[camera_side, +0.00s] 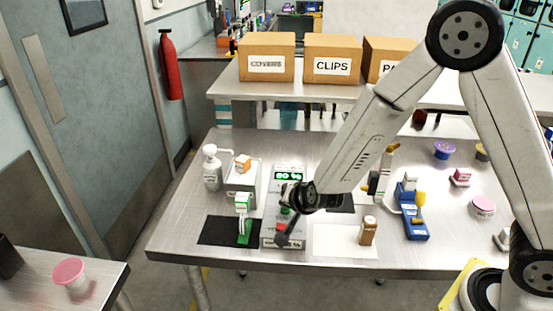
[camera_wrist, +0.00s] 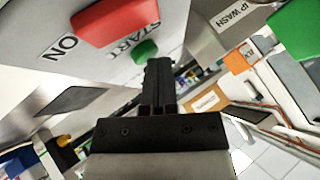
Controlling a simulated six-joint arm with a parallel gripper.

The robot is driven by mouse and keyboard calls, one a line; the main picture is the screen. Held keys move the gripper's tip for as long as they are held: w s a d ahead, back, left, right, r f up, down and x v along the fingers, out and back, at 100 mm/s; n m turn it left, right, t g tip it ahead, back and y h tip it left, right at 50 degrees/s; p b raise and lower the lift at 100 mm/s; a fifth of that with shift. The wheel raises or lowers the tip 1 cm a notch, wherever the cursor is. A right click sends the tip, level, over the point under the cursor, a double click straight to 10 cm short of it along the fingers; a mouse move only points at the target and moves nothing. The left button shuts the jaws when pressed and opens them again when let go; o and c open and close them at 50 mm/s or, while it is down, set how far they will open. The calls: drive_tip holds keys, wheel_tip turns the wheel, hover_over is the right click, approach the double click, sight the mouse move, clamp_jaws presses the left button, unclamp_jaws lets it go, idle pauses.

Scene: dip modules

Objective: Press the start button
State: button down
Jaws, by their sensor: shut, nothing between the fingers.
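The start button is a green round button (camera_wrist: 145,50) beside the word START on a grey panel in the wrist view. It also shows as a small green spot (camera_side: 285,210) in the side view, partly hidden by my wrist. My gripper (camera_wrist: 157,64) is shut and empty, its fingertips close beside the green button; I cannot tell whether they touch it.
A larger red control (camera_wrist: 112,20) sits beside the green button, near an ON label (camera_wrist: 66,46). A black mat (camera_side: 215,232) lies left and a white sheet (camera_side: 335,241) right. A brown bottle (camera_side: 368,232) and blue holder (camera_side: 412,222) stand to the right.

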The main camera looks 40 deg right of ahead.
sight(287, 211)
drive_tip(key=shift+r, duration=0.8)
drive_tip(key=shift+r, duration=0.1)
drive_tip(key=shift+r, duration=2.45)
drive_tip(key=shift+s, duration=0.15)
drive_tip(key=s+d+n+g, duration=0.3)
drive_tip(key=s+n, duration=0.2)
drive_tip(key=s, duration=0.3)
drive_tip(key=s+d+f+n+g+y, duration=0.1)
drive_tip(key=s+d+n+g, duration=0.2)
drive_tip(key=s, duration=0.6)
drive_tip(key=n, duration=0.2)
drive_tip(key=shift+d+f+n, duration=0.25)
drive_tip(key=shift+d+n, duration=0.15)
